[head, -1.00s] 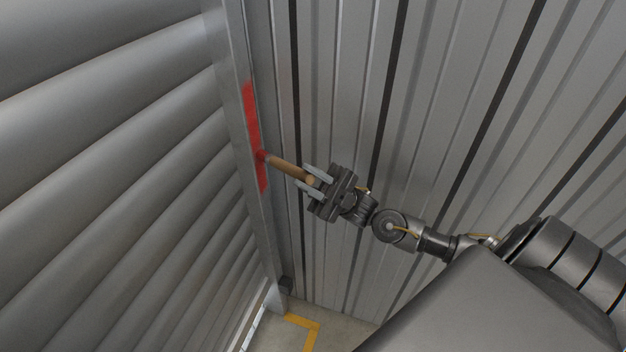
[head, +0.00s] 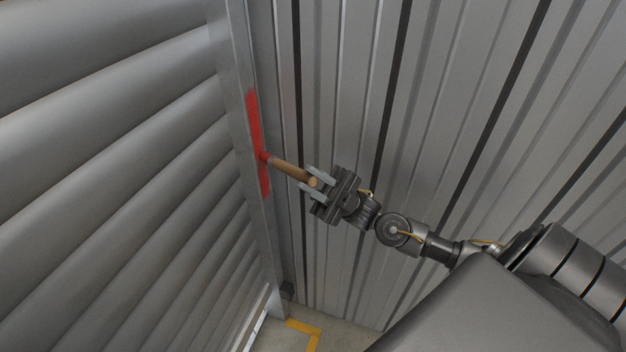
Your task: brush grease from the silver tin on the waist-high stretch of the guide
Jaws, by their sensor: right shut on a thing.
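My right gripper (head: 312,186) is shut on the wooden handle of a brush (head: 287,169), near the handle's end. The brush's head is red and sits against the guide (head: 233,90), a grey metal upright along the edge of the shutter. A red streak of grease (head: 254,113) runs along the guide above and below the brush head. The silver tin is not in view. My left gripper is not in view.
A ribbed grey shutter (head: 110,130) fills the left side. A corrugated metal wall (head: 440,90) stands behind my right arm. Yellow floor marking (head: 312,331) shows on the concrete at the bottom.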

